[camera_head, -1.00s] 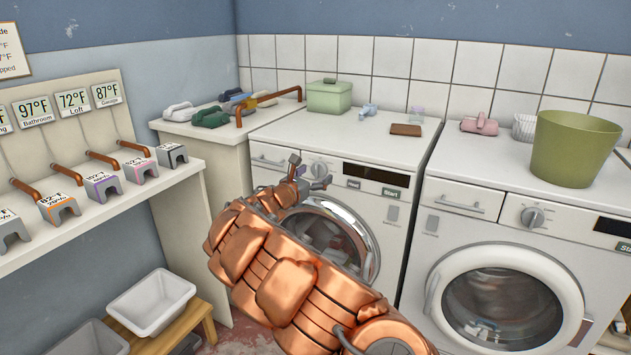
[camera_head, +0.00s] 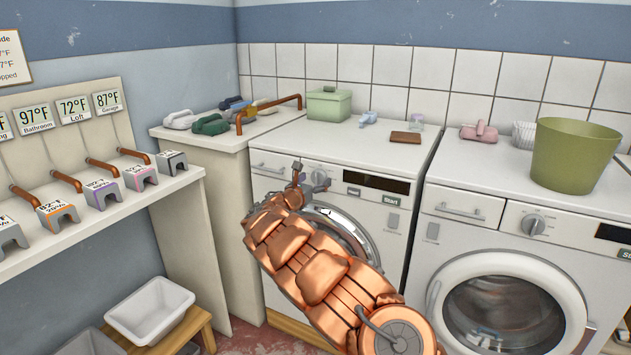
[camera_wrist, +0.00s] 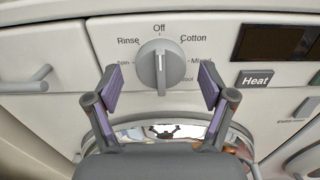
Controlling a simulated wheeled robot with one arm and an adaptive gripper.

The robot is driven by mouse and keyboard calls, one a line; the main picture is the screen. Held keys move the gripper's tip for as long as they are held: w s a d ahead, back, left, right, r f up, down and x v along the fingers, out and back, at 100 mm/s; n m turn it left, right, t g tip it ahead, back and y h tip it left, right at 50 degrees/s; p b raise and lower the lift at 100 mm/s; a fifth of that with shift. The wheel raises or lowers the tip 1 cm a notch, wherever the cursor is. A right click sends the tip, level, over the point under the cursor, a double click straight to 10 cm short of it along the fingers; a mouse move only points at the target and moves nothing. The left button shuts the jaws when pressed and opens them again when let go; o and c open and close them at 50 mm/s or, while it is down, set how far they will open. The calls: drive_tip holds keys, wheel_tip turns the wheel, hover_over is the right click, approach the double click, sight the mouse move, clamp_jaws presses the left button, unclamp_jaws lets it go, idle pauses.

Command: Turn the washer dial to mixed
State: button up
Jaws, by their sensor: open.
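The washer dial (camera_wrist: 160,66) is a round grey knob with a raised grip on the left washer's white panel (camera_head: 270,164). In the wrist view its grip stands upright, in line with "Off" above it. "Rinse" and "Spin" are on its left, "Cotton" and "Mixed" on its right; a label at lower right is partly hidden. My gripper (camera_wrist: 160,92) is open, with one purple-padded finger low on each side of the dial. I see no contact with it. In the head view my gripper (camera_head: 312,180) is at the panel and partly covers the dial.
The round door (camera_head: 350,232) is below, partly behind my arm. A second washer (camera_head: 462,232) stands at right.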

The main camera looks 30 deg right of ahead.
drive_tip(key=shift+w+d, duration=0.1)
drive_tip(key=shift+d, duration=0.15)
drive_tip(key=c, duration=1.2)
